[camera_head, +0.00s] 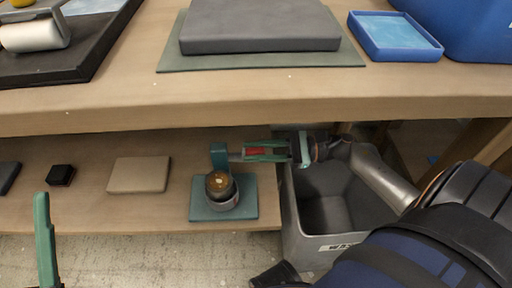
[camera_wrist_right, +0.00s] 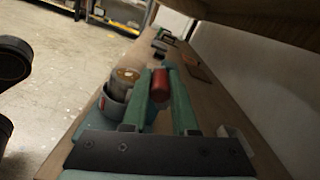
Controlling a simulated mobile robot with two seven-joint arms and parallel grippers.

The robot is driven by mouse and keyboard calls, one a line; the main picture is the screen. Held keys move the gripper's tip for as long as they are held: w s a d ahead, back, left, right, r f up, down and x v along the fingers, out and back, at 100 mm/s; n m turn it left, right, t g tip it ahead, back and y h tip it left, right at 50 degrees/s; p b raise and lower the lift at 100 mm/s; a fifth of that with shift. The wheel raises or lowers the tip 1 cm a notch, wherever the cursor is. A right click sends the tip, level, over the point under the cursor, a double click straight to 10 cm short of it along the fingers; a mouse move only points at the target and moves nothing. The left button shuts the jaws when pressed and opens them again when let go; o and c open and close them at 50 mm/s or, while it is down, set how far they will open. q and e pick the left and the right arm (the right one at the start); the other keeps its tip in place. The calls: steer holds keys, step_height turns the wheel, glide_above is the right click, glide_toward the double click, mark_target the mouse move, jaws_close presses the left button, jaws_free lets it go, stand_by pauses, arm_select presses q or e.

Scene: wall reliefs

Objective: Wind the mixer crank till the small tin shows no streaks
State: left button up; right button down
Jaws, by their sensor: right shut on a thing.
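The mixer stands on the low shelf, with a teal base (camera_head: 237,209) and a teal upright (camera_head: 218,155). The small tin (camera_head: 221,186) sits in its round grey holder; its top looks brown with a small pale patch, too small to judge for streaks. The tin also shows in the right wrist view (camera_wrist_right: 127,76). My right gripper (camera_head: 248,152) is shut on the red crank handle (camera_head: 256,152), beside the upright; its fingers flank the handle (camera_wrist_right: 159,86) in the wrist view. My left gripper (camera_head: 44,240) shows only partly at the lower left, away from the mixer.
The worktop edge (camera_head: 200,111) overhangs the shelf. A grey bin (camera_head: 296,217) stands right of the mixer, under my right arm. A beige tile (camera_head: 140,174) and a black block (camera_head: 61,174) lie left on the shelf. A grey slab (camera_head: 260,28) and blue tray (camera_head: 397,50) are on top.

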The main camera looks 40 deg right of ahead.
steer(key=c, duration=0.7)
jaws_free()
steer(key=shift+d, duration=0.1)
steer(key=p+v, duration=0.2)
steer(key=v, duration=1)
steer(key=shift+s+d, duration=0.15)
